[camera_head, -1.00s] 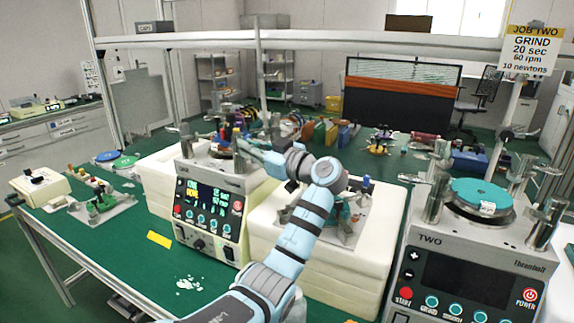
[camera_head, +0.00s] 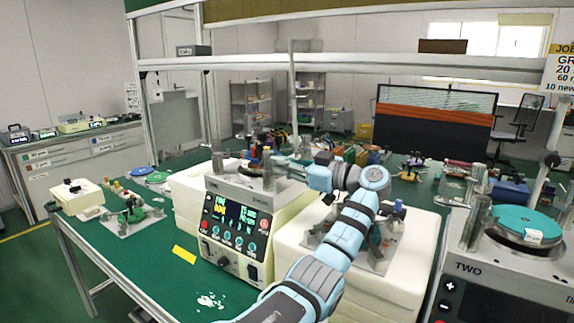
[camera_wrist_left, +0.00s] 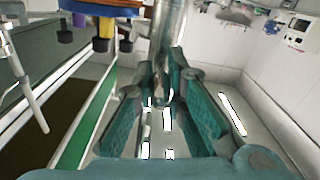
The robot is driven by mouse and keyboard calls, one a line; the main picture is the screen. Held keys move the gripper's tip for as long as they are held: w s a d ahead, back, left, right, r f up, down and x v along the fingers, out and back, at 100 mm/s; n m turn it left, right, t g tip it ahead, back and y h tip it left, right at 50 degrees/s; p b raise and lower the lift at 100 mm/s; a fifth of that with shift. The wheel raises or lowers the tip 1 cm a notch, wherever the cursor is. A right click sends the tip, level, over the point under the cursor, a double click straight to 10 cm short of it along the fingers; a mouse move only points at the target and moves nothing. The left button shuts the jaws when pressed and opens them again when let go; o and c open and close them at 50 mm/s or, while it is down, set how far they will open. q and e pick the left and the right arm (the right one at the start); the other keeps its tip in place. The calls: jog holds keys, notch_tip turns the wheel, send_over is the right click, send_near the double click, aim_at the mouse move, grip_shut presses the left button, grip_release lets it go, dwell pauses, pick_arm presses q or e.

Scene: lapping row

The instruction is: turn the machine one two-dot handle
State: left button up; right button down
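Machine one (camera_head: 235,230), a light box with a lit screen and several buttons, stands left of centre in the head view. Upright posts and coloured pegs stand on its top. No two-dot mark can be made out. My left gripper (camera_head: 280,161) is at the right side of that top, small and partly hidden. In the left wrist view the two teal fingers of my left gripper (camera_wrist_left: 163,75) stand apart, with a steel cylinder (camera_wrist_left: 168,35) between their tips. Whether they press on it is unclear. My right gripper is not in view.
Machine two (camera_head: 490,285) stands at the right with a teal disc (camera_head: 522,222) on top. A cream block (camera_head: 385,285) lies under my left arm. A yellow label (camera_head: 184,254) and white scraps (camera_head: 209,301) lie on the green table.

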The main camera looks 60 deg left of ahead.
pick_arm(q)
jog(key=o, duration=0.5)
jog(key=shift+c, duration=0.2)
jog(key=shift+r, duration=0.1)
notch_tip(320, 180, up, 10)
